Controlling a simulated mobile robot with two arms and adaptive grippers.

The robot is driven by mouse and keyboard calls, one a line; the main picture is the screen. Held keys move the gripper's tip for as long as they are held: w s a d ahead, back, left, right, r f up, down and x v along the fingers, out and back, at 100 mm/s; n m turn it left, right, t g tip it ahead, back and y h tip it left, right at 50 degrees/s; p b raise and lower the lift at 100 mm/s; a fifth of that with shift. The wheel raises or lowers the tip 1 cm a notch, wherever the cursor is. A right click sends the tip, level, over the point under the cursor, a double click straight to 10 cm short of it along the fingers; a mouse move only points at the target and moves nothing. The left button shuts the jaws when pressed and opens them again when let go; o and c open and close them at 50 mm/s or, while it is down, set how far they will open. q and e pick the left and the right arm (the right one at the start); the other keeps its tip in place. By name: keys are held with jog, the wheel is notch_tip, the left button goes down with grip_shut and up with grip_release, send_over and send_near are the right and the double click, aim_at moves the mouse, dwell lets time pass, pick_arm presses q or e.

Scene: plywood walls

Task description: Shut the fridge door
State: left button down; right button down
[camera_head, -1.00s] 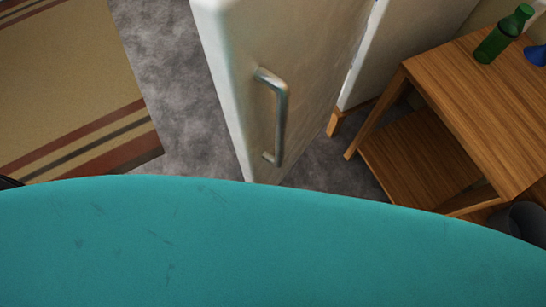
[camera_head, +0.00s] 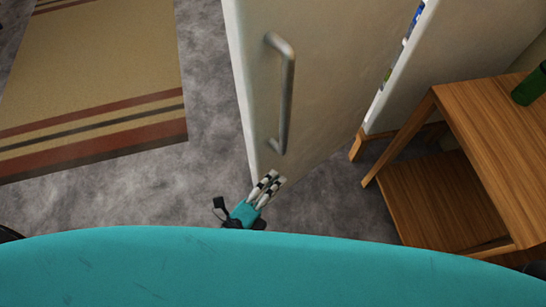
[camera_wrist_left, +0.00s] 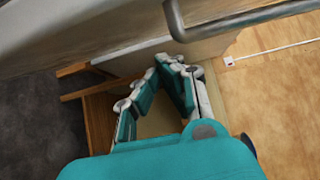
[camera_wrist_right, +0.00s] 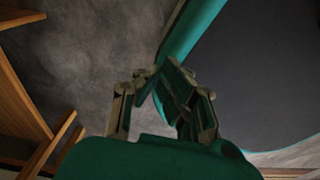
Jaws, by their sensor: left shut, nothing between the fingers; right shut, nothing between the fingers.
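The white fridge door (camera_head: 325,60) stands ajar in the head view, with a gap along its right edge where some of the contents show. Its metal handle (camera_head: 288,95) is on the face toward me. My left gripper (camera_head: 272,180) is shut and empty near the bottom of the door in the picture, below the handle. I cannot tell whether it touches the door. In the left wrist view the handle (camera_wrist_left: 240,18) crosses the top, beyond my left fingers (camera_wrist_left: 172,62). My right gripper (camera_wrist_right: 163,70) is shut and empty in the right wrist view, away from the door.
The white fridge body (camera_head: 405,85) stands behind the door. A wooden table (camera_head: 490,130) with a lower shelf and a green bottle (camera_head: 530,85) is at the right. A striped rug (camera_head: 95,70) lies at the left. Grey floor (camera_head: 210,110) between rug and door is clear.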

pick_arm(q)
jog(key=w, duration=0.6)
jog(key=shift+w+a+p, duration=0.15)
jog(key=shift+a+p, duration=0.15)
jog(key=shift+p, duration=0.15)
